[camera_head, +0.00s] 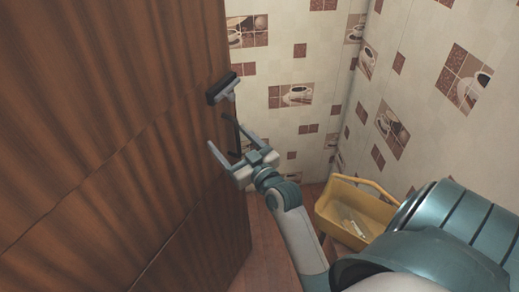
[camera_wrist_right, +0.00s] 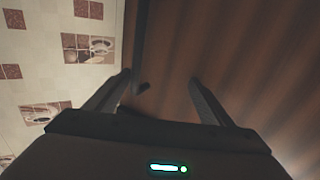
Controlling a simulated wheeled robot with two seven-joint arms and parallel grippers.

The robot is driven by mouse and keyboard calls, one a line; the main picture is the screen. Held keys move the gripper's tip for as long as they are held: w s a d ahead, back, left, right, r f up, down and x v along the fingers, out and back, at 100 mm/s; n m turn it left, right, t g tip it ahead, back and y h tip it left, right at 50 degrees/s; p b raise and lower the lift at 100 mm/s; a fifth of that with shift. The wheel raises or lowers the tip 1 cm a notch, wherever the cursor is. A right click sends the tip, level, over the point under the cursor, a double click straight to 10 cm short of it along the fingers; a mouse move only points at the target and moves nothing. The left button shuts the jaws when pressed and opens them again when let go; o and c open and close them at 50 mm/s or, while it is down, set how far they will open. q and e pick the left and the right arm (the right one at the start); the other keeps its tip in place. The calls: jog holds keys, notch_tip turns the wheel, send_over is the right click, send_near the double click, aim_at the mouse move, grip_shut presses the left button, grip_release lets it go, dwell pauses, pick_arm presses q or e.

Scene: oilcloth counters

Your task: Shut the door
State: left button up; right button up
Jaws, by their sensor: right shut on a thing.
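The door (camera_head: 110,130) is a tall brown wood-grain panel that fills the left of the head view. It stands ajar, with its free edge towards the tiled corner. A dark handle (camera_head: 222,88) with a silver neck sits near that edge, above my right gripper. My right gripper (camera_head: 227,135) is at the door's free edge, with one finger on each side, shut on the door. In the right wrist view the door (camera_wrist_right: 240,50) lies between and beyond the fingers, with a dark strip along its edge. My left gripper is out of view.
Cream walls (camera_head: 285,70) with coffee-cup tiles meet in a corner behind. Some bare floor shows between door and basket.

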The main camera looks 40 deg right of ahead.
jog(key=shift+o, duration=0.9)
jog(key=shift+s+a+y, duration=0.3)
jog(key=shift+s+a, duration=0.2)
jog(key=shift+a, duration=0.4)
jog(key=shift+s+a, duration=0.2)
jog(key=shift+s, duration=0.05)
jog(key=c, duration=0.3)
jog(key=shift+s+a+r+n, duration=0.15)
jog(key=shift+s+a+r, duration=0.1)
jog(key=shift+a, duration=0.2)
jog(key=shift+s+a+r+n, duration=0.1)
jog(key=shift+s+a+n, duration=0.1)
jog(key=shift+a, duration=0.25)
jog(key=c, duration=0.8)
jog(key=shift+s+d+p, duration=0.1)
jog(key=shift+s+p, duration=0.7)
jog(key=shift+s, duration=4.2)
